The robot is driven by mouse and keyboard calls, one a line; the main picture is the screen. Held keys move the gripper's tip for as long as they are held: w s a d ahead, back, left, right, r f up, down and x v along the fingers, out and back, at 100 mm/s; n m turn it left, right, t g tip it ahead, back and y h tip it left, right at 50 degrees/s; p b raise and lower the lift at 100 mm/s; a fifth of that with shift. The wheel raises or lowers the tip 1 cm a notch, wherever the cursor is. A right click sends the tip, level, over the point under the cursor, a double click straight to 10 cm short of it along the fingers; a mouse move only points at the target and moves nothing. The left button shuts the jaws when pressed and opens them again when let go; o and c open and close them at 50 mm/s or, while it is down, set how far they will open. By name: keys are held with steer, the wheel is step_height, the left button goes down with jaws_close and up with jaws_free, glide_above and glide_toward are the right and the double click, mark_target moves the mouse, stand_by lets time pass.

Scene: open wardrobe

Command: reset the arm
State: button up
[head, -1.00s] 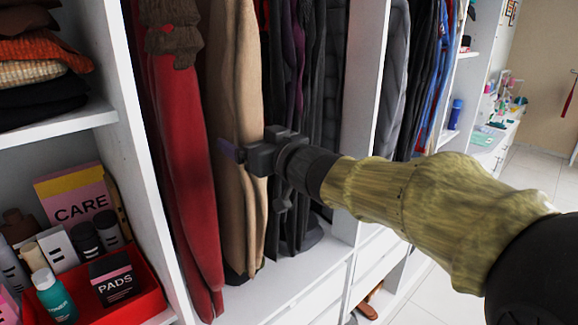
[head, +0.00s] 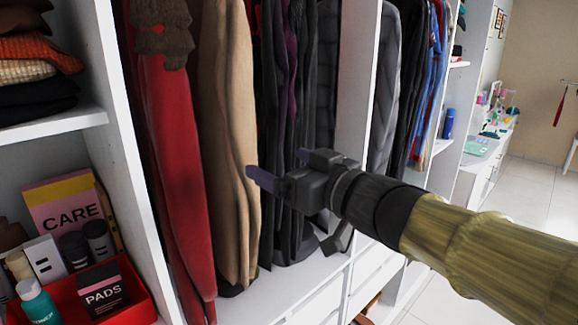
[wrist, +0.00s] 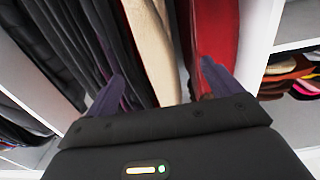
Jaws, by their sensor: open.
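My gripper (head: 277,167) is in front of the hanging clothes in the open wardrobe, with my arm reaching in from the lower right of the head view. In the wrist view my gripper (wrist: 160,88) shows two purple fingers spread wide apart with nothing held between them. Beyond the fingers hang a tan coat (wrist: 150,45) and a red garment (wrist: 216,35). In the head view the tan coat (head: 228,130) hangs just left of the fingers. I cannot tell whether the fingers touch any cloth.
A red box (head: 140,305) with toiletries stands on the left shelf, under folded clothes (head: 38,65). Dark clothes (head: 290,110) hang behind my gripper. A white divider (head: 355,90) stands right of them. Open floor (head: 530,190) lies at the right.

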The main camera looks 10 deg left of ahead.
steer(key=w+d+f+m+h+b, duration=0.1)
steer(key=w+d+f+m+h, duration=0.25)
steer(key=d+f+h, duration=0.55)
steer(key=w+d+f+m+h+b, duration=0.15)
steer(key=d+f+m, duration=0.3)
steer(key=f, duration=0.75)
steer(key=s+d+f+g+h, duration=0.1)
steer(key=s+d+f+g, duration=0.2)
steer(key=s+f, duration=0.4)
steer(key=s+d+f+m+g+h, duration=0.1)
steer(key=s+d+f+g, duration=0.3)
steer(key=f, duration=0.8)
steer(key=s+g+h, duration=0.1)
steer(key=s+g, duration=0.1)
steer(key=s, duration=0.1)
steer(key=shift+s+m+b, duration=0.25)
steer(key=shift+m+b, duration=0.05)
steer(key=shift+b, duration=0.05)
steer(key=shift+d, duration=0.1)
